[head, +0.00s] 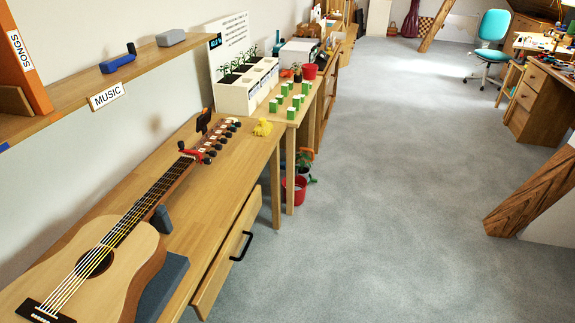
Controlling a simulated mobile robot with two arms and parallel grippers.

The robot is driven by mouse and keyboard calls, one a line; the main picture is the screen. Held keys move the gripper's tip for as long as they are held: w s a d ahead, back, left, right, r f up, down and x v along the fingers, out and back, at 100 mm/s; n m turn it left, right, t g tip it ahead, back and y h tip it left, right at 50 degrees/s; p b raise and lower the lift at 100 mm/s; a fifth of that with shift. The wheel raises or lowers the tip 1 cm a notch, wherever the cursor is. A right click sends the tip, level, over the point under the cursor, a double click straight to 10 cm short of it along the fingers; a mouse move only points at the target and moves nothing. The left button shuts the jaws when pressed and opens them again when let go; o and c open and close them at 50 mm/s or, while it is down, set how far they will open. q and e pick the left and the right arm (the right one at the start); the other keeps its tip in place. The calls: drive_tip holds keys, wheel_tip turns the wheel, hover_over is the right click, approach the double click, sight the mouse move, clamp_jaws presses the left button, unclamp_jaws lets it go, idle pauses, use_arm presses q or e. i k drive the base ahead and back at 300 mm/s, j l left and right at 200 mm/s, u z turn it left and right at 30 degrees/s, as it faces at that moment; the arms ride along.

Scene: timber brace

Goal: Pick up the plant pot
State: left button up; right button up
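More than one thing here could be the plant pot, and I cannot tell which is meant. A red pot (310,72) stands on the far bench, near its right edge. A small dark pot with a plant (297,75) stands just left of it and is too small to make out well. A larger red pot (298,190) is low beside the bench legs, with green leaves (304,166) close above it, partly hidden by a leg. Neither of my grippers is in view.
A guitar (105,255) lies along the near wooden bench (222,165), whose drawer (228,255) is pulled open. A white planter (248,88) and several green-and-white boxes (292,112) stand farther along. A timber brace (530,190) slants at right. The grey floor (400,180) between is clear.

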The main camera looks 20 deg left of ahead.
sight(304, 170)
drive_tip(key=i+u, duration=0.15)
drive_tip(key=i, duration=0.4)
drive_tip(key=i+l+u, duration=0.15)
drive_tip(key=i, duration=0.45)
drive_tip(key=i+l+u, duration=0.15)
drive_tip(key=i, duration=0.4)
drive_tip(key=i+l+u, duration=0.15)
drive_tip(key=u, duration=0.3)
drive_tip(key=i+l+u, duration=0.2)
drive_tip(key=u, duration=0.2)
drive_tip(key=i+l+u, duration=0.1)
drive_tip(key=l, duration=0.3)
drive_tip(key=i+l+u, duration=0.1)
drive_tip(key=l, duration=0.3)
drive_tip(key=i+l+u, duration=0.1)
drive_tip(key=i+l, duration=0.15)
drive_tip(key=l, duration=0.15)
drive_tip(key=i+l+u, duration=0.1)
drive_tip(key=l, duration=0.3)
drive_tip(key=i+l, duration=0.15)
drive_tip(key=l, duration=0.3)
drive_tip(key=i+l+u, duration=0.15)
drive_tip(key=l, duration=0.25)
